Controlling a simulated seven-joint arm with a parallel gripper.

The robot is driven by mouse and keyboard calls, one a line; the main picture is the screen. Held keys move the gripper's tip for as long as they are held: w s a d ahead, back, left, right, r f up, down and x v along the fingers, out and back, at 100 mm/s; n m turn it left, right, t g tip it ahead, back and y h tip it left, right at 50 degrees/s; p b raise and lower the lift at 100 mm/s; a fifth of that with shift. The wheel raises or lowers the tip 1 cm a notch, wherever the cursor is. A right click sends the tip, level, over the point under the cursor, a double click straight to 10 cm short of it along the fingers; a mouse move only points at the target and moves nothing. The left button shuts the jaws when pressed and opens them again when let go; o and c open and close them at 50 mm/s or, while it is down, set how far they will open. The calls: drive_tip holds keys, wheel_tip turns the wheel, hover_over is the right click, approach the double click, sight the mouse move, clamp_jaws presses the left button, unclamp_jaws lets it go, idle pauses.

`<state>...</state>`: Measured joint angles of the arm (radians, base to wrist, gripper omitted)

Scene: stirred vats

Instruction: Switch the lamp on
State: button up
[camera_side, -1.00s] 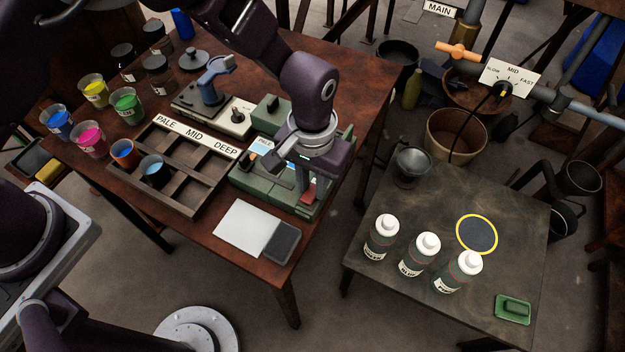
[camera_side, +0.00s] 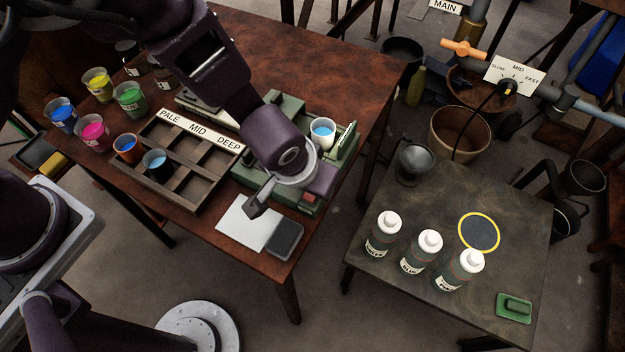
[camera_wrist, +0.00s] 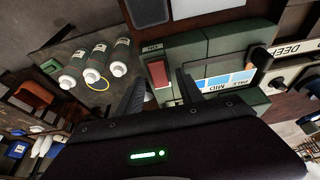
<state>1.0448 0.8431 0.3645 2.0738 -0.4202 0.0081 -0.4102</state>
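The lamp appears to be the green box (camera_side: 346,147) on the wooden table, with a colour card in its top. A red rocker switch (camera_wrist: 157,73) sits at the box's end in the wrist view, beside a small label too small to read surely. The switch also shows in the side view (camera_side: 309,197). My gripper (camera_wrist: 161,78) is open and empty, its two dark fingers apart on either side of the switch in the picture. In the side view my gripper (camera_side: 257,202) is low near the box's front edge; contact cannot be told.
A white cup of blue liquid (camera_side: 322,132) stands on the box. A wooden rack (camera_side: 187,201) is left of it. A white sheet (camera_side: 240,224) and dark pad (camera_side: 285,240) lie in front. Bottles (camera_side: 421,252) stand on the other table.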

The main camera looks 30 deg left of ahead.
drive_tip(key=shift+r, duration=0.1)
wheel_tip(320, 180, up, 10)
drive_tip(key=s, duration=0.1)
idle(0.4)
